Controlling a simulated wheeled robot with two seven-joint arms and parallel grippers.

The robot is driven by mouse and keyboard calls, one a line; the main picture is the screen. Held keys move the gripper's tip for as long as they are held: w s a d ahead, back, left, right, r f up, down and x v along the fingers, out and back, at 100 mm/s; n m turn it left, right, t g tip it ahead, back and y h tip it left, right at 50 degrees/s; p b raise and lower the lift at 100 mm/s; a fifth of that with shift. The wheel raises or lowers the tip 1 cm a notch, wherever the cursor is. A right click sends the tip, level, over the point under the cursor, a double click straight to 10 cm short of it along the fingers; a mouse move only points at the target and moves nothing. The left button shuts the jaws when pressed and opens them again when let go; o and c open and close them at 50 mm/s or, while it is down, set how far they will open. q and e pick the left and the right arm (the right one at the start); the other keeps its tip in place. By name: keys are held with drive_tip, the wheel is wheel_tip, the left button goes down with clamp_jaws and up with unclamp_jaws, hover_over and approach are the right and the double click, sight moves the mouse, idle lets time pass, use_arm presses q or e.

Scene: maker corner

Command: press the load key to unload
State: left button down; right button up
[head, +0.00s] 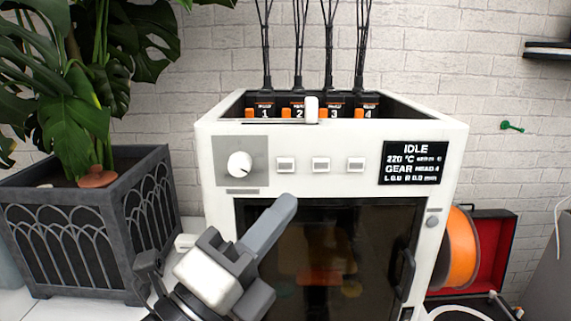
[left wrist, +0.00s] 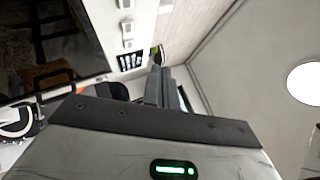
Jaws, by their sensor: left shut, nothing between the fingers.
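A white printer-like machine (head: 330,130) stands in front of me. Its front panel has a row of three small keys: left (head: 286,164), middle (head: 321,164) and right (head: 355,164). I cannot read which one is the load key. A black display (head: 415,163) reads IDLE, 220 °C, GEAR and HEAD 4. My left gripper (head: 286,205) is shut and empty, its tips in front of the panel just below the left key, seemingly apart from it. Its fingers also show in the left wrist view (left wrist: 157,60). My right gripper is not in view.
A round white knob (head: 240,164) sits left of the keys. Numbered heads with orange tabs and a white lever (head: 312,108) are above. The dark door (head: 350,255) has a handle at right. A planter (head: 85,225) stands left, an orange spool (head: 461,248) right.

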use_arm(q)
approach(286, 165)
drive_tip(key=w+d+r, duration=0.1)
drive_tip(key=d+r, duration=0.1)
drive_tip(key=d, duration=0.1)
drive_tip(key=w+d+r, duration=0.1)
drive_tip(key=shift+w+d+r+b, duration=0.2)
drive_tip(key=shift+w+d+b, duration=0.1)
drive_tip(key=shift+d+b, duration=0.05)
idle(0.8)
drive_tip(key=shift+w, duration=0.15)
idle(1.0)
drive_tip(key=shift+w, duration=0.3)
